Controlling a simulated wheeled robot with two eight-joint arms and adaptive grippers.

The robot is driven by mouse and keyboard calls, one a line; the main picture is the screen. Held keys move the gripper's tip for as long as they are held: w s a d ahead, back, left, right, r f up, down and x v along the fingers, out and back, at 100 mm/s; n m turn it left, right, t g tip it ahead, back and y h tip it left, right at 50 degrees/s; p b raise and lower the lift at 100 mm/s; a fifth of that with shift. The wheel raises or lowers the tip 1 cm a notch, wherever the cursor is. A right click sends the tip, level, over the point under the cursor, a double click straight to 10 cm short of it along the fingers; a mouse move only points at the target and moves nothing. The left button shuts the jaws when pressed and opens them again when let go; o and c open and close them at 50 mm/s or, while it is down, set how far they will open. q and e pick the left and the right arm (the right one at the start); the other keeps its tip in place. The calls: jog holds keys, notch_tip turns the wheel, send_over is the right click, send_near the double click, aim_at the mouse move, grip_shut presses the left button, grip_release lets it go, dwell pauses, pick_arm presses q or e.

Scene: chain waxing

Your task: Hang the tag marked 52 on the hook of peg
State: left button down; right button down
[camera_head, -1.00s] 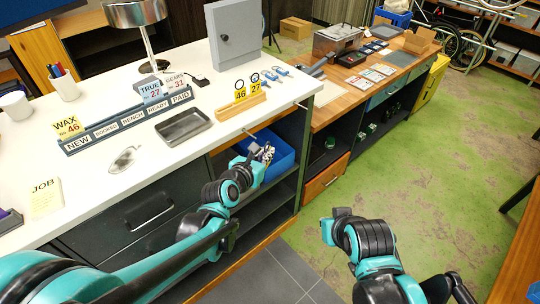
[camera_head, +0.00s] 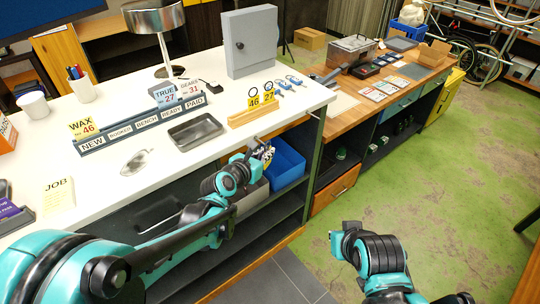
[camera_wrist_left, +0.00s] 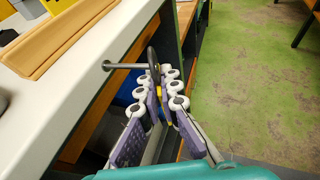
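My left gripper (camera_head: 262,153) is just below the front edge of the white counter. In the left wrist view its fingers (camera_wrist_left: 163,98) are closed around a tag, of which a yellow part (camera_wrist_left: 161,97) shows between them; its number cannot be read. A dark ring (camera_wrist_left: 152,62) stands up above the fingertips. A metal peg (camera_wrist_left: 122,66) sticks out from the counter's front edge, with its end at the ring. I cannot tell whether the ring is around the peg or beside it. My right gripper is not clearly visible; only parts of that arm show.
A wooden rack (camera_head: 254,116) with tags 46 and 27 stands on the counter (camera_head: 105,180), near a metal tray (camera_head: 196,131) and a labelled board (camera_head: 140,126). A blue bin (camera_head: 287,163) sits below the counter, close behind the gripper. The green floor at right is open.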

pick_arm(q)
jog(key=shift+w+a+f+b, duration=0.3)
jog(key=shift+w+a, duration=0.15)
jog(key=shift+w, duration=0.2)
jog(key=shift+w+a+f+b, duration=0.25)
jog(key=shift+w+a, duration=0.2)
jog(key=shift+w, duration=0.15)
jog(key=c, duration=2.1)
grip_release()
jog(key=o, duration=0.5)
jog(key=shift+o, duration=0.2)
jog(key=shift+a, duration=0.1)
